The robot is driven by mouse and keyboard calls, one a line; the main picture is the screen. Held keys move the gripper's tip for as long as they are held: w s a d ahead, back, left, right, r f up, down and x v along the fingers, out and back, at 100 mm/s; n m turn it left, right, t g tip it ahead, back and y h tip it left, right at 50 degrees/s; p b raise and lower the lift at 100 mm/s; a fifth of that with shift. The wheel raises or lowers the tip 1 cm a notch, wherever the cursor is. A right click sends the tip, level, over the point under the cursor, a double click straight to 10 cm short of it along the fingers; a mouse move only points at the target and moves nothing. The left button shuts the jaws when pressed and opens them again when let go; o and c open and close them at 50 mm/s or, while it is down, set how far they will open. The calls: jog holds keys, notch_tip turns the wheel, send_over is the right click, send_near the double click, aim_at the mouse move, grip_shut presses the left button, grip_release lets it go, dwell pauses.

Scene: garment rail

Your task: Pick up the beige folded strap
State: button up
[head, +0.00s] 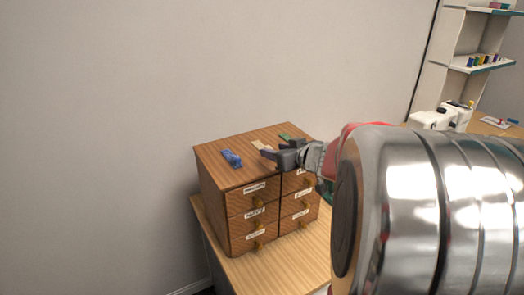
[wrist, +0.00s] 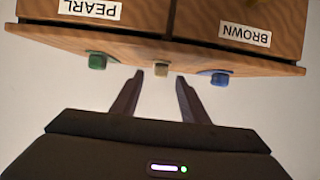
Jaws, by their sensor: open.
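The beige folded strap (head: 257,144) lies on top of a small wooden drawer cabinet (head: 225,177), between a blue folded strap (head: 232,158) and a green one (head: 284,138). In the head view my gripper (head: 267,153) is just above the cabinet top, close beside the beige strap and partly hiding it. In the wrist view, which shows the cabinet upside down, my gripper (wrist: 160,77) is open and empty. The beige strap (wrist: 161,69) appears small between its fingertips. I cannot tell whether the fingers touch it.
The green (wrist: 97,61) and blue (wrist: 220,78) straps flank the beige one. The cabinet has labelled drawers with brass-coloured knobs and stands on a wooden table (head: 285,265). A plain wall is behind. White shelves (head: 465,65) stand at the far right.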

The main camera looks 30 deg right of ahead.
aim_at(270, 148)
jog(key=shift+x, duration=1.85)
jog(key=shift+f, duration=0.1)
jog(key=c, duration=1)
jog(key=shift+r, duration=5.05)
